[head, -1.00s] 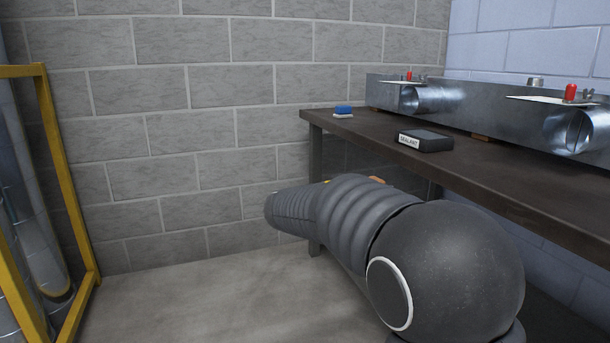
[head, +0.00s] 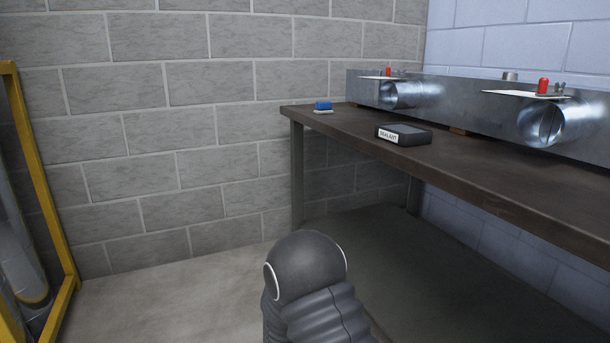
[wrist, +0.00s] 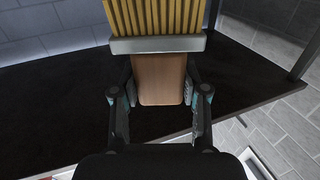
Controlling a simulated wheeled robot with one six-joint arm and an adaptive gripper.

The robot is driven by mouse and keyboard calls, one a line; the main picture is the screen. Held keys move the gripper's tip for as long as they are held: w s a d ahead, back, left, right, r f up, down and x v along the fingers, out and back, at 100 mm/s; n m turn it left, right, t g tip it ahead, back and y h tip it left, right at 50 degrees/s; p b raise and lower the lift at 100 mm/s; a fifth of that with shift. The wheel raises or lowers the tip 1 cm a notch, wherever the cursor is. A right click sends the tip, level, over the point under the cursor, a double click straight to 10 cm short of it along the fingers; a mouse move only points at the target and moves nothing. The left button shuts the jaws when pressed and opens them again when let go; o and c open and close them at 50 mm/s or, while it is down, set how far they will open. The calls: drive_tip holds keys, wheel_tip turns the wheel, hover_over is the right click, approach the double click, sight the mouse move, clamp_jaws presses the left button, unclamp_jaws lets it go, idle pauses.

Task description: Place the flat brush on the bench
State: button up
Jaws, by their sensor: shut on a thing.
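In the wrist view my gripper (wrist: 160,98) is shut on the wooden handle of the flat brush (wrist: 160,78). The brush has a metal band and yellow bristles, which run out of the top of the picture. The dark bench (head: 470,165) stands at the right in the head view. How far the brush is from the bench top I cannot tell. The head view shows only part of my arm in front of the bench; the gripper and brush are out of that view.
A black sealant box (head: 405,134) lies on the bench top. A blue-topped block (head: 323,107) sits at its far left corner. A long metal duct (head: 450,100) with round openings and red-capped items runs along the back. A yellow frame (head: 45,180) stands at the left.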

drive_tip(key=w+r, duration=0.3)
drive_tip(key=r, duration=0.5)
drive_tip(key=w+r, duration=0.2)
drive_tip(key=r, duration=0.5)
drive_tip(key=s+d+r+m+g+h, duration=0.1)
drive_tip(key=r+g, duration=0.1)
drive_tip(key=r, duration=1.7)
drive_tip(key=s+d+r+m+g+h, duration=0.1)
drive_tip(key=s+r+m+g, duration=0.1)
drive_tip(key=r, duration=1.7)
drive_tip(key=shift+d+m+g+h, duration=0.3)
drive_tip(key=shift+g+h, duration=0.1)
drive_tip(key=x, duration=1.2)
drive_tip(key=f+x, duration=0.1)
drive_tip(key=x, duration=0.5)
drive_tip(key=shift+d+r, duration=0.1)
drive_tip(key=shift+f+b, duration=0.4)
drive_tip(key=shift+f, duration=0.85)
drive_tip(key=shift+f, duration=0.15)
